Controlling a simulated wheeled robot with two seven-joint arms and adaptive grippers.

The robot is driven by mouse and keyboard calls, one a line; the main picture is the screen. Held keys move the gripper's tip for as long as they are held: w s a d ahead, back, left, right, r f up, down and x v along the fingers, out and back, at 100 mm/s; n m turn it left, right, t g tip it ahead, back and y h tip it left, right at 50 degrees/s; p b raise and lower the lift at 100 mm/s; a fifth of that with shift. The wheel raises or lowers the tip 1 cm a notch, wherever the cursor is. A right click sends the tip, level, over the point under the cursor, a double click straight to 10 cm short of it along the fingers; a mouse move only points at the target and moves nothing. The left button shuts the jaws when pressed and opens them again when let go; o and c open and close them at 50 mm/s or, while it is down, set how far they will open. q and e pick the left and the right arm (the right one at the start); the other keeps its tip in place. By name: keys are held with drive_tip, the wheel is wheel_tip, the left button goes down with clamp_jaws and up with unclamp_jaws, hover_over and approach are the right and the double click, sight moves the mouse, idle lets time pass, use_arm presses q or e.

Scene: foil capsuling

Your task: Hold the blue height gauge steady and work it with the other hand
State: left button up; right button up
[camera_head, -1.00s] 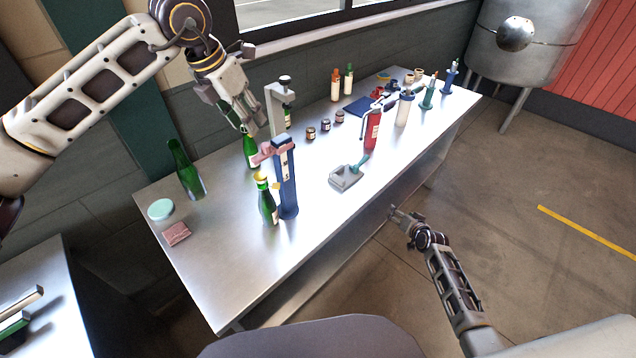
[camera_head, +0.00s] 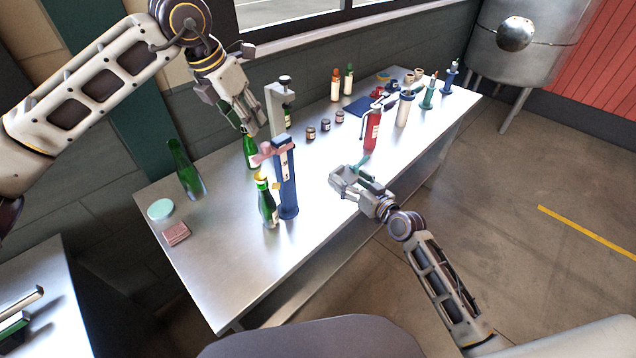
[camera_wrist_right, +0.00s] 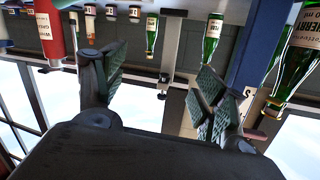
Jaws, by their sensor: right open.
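The blue height gauge (camera_head: 287,185) stands upright on the steel table, with a pinkish arm (camera_head: 268,152) sticking out left near its top. A green bottle (camera_head: 267,207) with a yellow top stands just left of it. In the right wrist view the blue post (camera_wrist_right: 256,48) is at upper right, beyond the fingers and apart from them. My right gripper (camera_head: 340,178) is open and empty, right of the gauge over the table's front part; its fingers (camera_wrist_right: 158,80) are spread. My left gripper (camera_head: 247,122) is above and behind the gauge by another green bottle; its finger gap is unclear.
A grey stand (camera_head: 272,95) is behind the gauge. A red extinguisher-like bottle (camera_head: 372,130) stands to the right. My right gripper partly hides a grey tool with a teal handle (camera_head: 364,162). The table's front left (camera_head: 225,265) is clear.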

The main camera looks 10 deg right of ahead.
sight(287, 161)
drive_tip(key=s+a+r+n+y, duration=0.4)
drive_tip(key=s+a+r, duration=0.3)
drive_tip(key=a, duration=0.5)
wheel_tip(287, 161, up, 2)
drive_tip(key=shift+s+r+n, duration=0.15)
drive_tip(key=shift+s+n, duration=0.2)
drive_tip(key=shift+n, duration=0.05)
drive_tip(key=shift+w, duration=0.1)
drive_tip(key=shift+x, duration=6.85)
drive_tip(key=shift+a, duration=0.1)
drive_tip(key=c, duration=1.4)
drive_tip(key=shift+c, duration=0.2)
